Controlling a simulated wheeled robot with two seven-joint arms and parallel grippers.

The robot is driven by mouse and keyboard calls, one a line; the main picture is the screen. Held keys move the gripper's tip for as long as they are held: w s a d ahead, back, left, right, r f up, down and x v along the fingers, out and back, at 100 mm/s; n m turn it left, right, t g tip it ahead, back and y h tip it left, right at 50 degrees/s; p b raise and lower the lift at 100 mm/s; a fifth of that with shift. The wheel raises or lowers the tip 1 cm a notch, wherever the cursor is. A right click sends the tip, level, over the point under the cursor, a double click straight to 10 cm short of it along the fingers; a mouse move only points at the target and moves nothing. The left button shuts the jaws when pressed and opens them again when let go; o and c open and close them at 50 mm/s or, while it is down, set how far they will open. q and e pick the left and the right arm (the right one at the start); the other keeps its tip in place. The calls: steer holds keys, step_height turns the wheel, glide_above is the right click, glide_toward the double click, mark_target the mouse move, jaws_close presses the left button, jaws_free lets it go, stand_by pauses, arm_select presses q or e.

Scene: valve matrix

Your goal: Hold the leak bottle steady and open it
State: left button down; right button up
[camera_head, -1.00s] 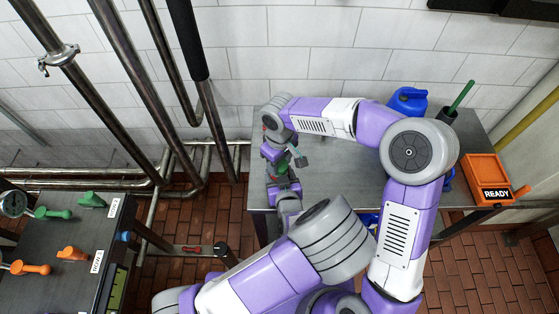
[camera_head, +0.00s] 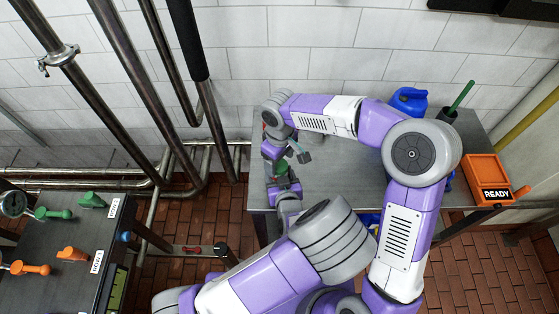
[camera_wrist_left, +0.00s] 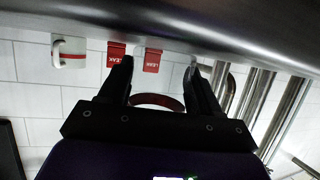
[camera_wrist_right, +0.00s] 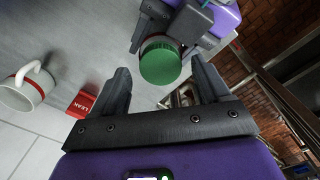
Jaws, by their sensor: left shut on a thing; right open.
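The leak bottle shows its round green cap (camera_wrist_right: 160,64) in the right wrist view, and the green also shows in the head view (camera_head: 281,168). My left gripper (camera_wrist_left: 158,68) is shut on the bottle's body; a dark red curved band (camera_wrist_left: 157,101) shows between its fingers. In the head view the left gripper (camera_head: 284,186) is at the table's left end, just below the cap. My right gripper (camera_wrist_right: 162,80) is open, its fingers spread to either side of the cap and apart from it. The bottle's lower part is mostly hidden.
A white mug with a red band (camera_wrist_right: 22,92) and a red LEAK tag (camera_wrist_right: 82,104) are on the grey table (camera_head: 340,180). A blue jug (camera_head: 408,101), a dark cup (camera_head: 447,115) and an orange READY tray (camera_head: 488,176) are farther right. Pipes (camera_head: 150,100) stand left of the table.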

mark_target(279, 165)
step_height(279, 165, up, 3)
steer(key=shift+r, duration=0.2)
steer(key=shift+c, duration=0.3)
step_height(279, 165, up, 3)
steer(key=m, duration=0.4)
steer(key=shift+f, duration=0.2)
steer(key=shift+r+m, duration=0.2)
steer(key=shift+m, duration=0.7)
step_height(279, 165, down, 8)
steer(key=shift+r, duration=0.15)
